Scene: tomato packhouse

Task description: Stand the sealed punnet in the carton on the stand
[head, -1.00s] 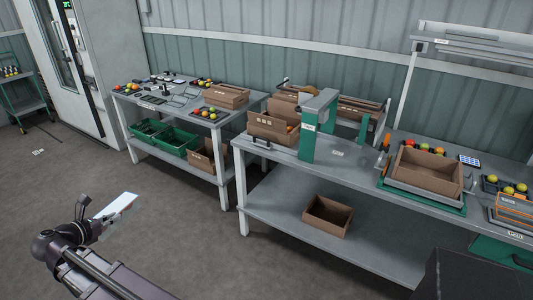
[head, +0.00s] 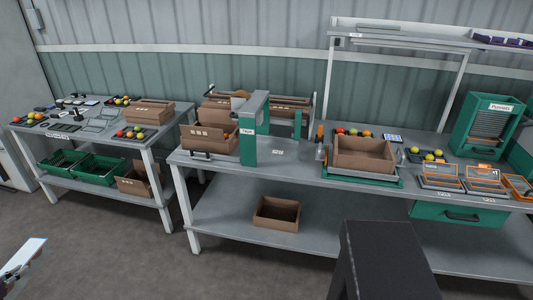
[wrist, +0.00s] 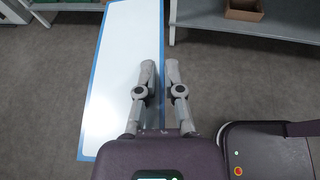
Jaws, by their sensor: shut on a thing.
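My gripper (wrist: 160,68) is shut on the right edge of a flat white panel with a blue border (wrist: 122,75), which extends forward and to the left of the fingers. The panel also shows at the lower left corner of the head view (head: 22,258), over the floor, well away from the benches. I cannot make out a sealed punnet for sure. An open brown carton (head: 365,165) sits tilted on a green and grey stand (head: 345,181) on the right-hand bench; its inside looks empty.
The long grey bench (head: 290,170) carries a green post device (head: 250,130), other cartons, trays of tomatoes and orange-framed punnets (head: 440,178). An open carton (head: 277,213) lies on its lower shelf. A second table (head: 85,135) stands left. Floor in front is clear.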

